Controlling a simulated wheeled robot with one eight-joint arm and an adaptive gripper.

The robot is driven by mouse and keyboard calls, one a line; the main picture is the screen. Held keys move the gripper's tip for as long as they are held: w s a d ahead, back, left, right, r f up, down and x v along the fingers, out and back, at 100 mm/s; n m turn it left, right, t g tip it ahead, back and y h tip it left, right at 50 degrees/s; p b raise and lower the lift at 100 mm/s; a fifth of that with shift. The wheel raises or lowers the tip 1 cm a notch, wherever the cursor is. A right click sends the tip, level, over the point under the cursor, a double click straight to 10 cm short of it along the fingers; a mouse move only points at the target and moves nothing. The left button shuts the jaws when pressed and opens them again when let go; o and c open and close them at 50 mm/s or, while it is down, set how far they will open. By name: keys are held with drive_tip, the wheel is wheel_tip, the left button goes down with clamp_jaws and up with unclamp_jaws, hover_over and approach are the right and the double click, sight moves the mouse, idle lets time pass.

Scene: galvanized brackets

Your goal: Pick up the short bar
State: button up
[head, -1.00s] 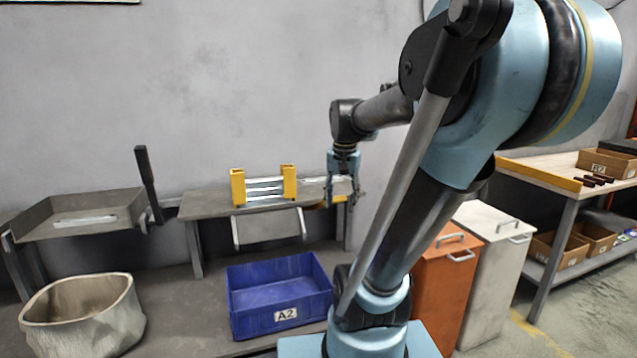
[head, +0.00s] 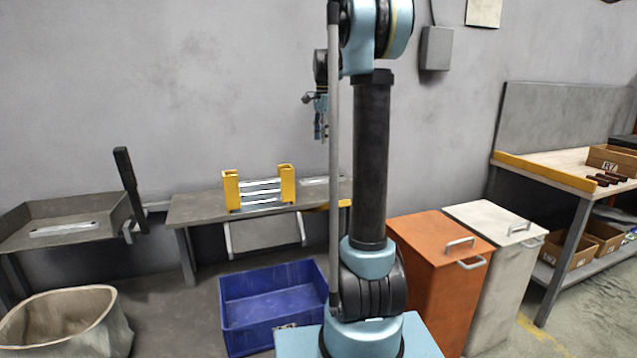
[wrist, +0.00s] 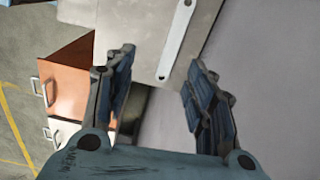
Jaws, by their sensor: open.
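My gripper (head: 320,130) is raised in the air above the right part of the grey bench (head: 205,208), against the wall. In the wrist view my gripper (wrist: 162,80) has its fingers spread, with nothing between them. A pale flat bar (wrist: 176,42) with holes lies on the grey surface beyond the fingertips there. It seems to be the bar (head: 313,181) at the bench's right end, beside the yellow rack (head: 231,190), which holds several shiny bars (head: 262,192). Another flat bar (head: 64,229) lies in the left tray. I cannot tell surely which is the short bar.
A blue bin (head: 275,300) stands below the bench, with a woven sack (head: 70,325) to the left. An orange bin (head: 430,250) and a white bin (head: 497,235) stand right of my arm. A dark upright post (head: 131,190) rises by the left tray (head: 70,208).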

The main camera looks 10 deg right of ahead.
drive_tip(key=w, duration=0.3)
hover_over(323, 179)
drive_tip(key=shift+m, duration=0.3)
wheel_tip(323, 179, down, 12)
drive_tip(key=shift+a+f, duration=0.1)
drive_tip(key=shift+a, duration=0.05)
drive_tip(key=shift+w+f, duration=0.2)
drive_tip(key=shift+f, duration=2.45)
clamp_jaws()
